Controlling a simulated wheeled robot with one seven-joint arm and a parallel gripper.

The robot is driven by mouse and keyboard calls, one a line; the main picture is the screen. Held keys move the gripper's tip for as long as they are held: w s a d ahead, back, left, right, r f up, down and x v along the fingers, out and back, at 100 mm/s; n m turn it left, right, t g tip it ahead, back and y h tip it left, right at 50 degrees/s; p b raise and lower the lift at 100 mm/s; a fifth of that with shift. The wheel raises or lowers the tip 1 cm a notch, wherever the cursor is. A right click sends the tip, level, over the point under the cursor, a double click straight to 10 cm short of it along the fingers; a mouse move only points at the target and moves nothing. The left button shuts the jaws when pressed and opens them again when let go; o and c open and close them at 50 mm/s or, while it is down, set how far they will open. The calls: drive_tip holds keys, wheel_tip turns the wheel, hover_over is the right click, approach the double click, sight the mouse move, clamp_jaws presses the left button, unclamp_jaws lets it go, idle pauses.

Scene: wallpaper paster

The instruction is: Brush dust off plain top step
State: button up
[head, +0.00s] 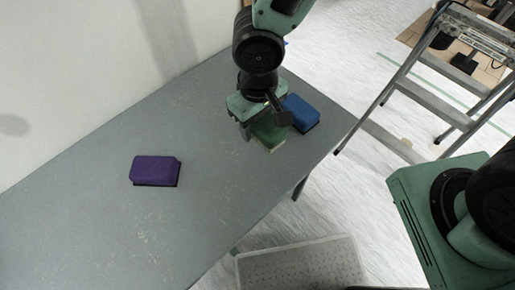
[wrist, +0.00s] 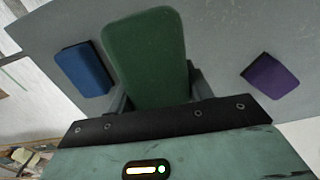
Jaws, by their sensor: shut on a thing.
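My gripper (head: 258,122) is over the far right part of the grey table, shut on a green block-shaped brush (head: 269,138). In the wrist view the green brush (wrist: 146,55) stands out between the fingers. I cannot tell whether it touches the table. A blue block (head: 301,113) lies close to its right, and also shows in the wrist view (wrist: 84,68). A purple block (head: 155,169) lies apart at the left, and also shows in the wrist view (wrist: 268,77). A stepladder (head: 432,103) stands at the upper right; dust on its top (head: 480,31) cannot be made out.
The grey table (head: 90,221) is bare around the purple block, with pale scuffs. A white wall (head: 85,70) runs along its back left side. A pale perforated box (head: 300,266) is at the front, below the table. White floor covering (head: 345,60) lies between table and ladder.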

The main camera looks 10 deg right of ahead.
sight(258, 153)
wheel_tip(258, 153, down, 10)
drive_tip(key=shift+r+b, duration=0.25)
drive_tip(key=shift+b, duration=0.5)
drive_tip(key=shift+f+b, duration=0.45)
drive_tip(key=shift+b, duration=0.1)
drive_tip(key=o, duration=1)
drive_tip(key=shift+r, duration=0.15)
drive_tip(key=shift+r+p, duration=0.2)
drive_tip(key=shift+p, duration=0.4)
drive_tip(key=r, duration=0.5)
drive_tip(key=r+p, duration=0.1)
drive_tip(key=r, duration=0.5)
drive_tip(key=r+p, duration=0.1)
drive_tip(key=r, duration=0.5)
drive_tip(key=shift+d+r, duration=0.1)
drive_tip(key=shift+d, duration=0.2)
drive_tip(key=s+d+r+n, duration=0.1)
drive_tip(key=s+d+r, duration=0.6)
drive_tip(key=s, duration=0.4)
drive_tip(key=shift+d+r+y, duration=0.2)
drive_tip(key=shift+r+y, duration=0.1)
drive_tip(key=shift+r, duration=0.3)
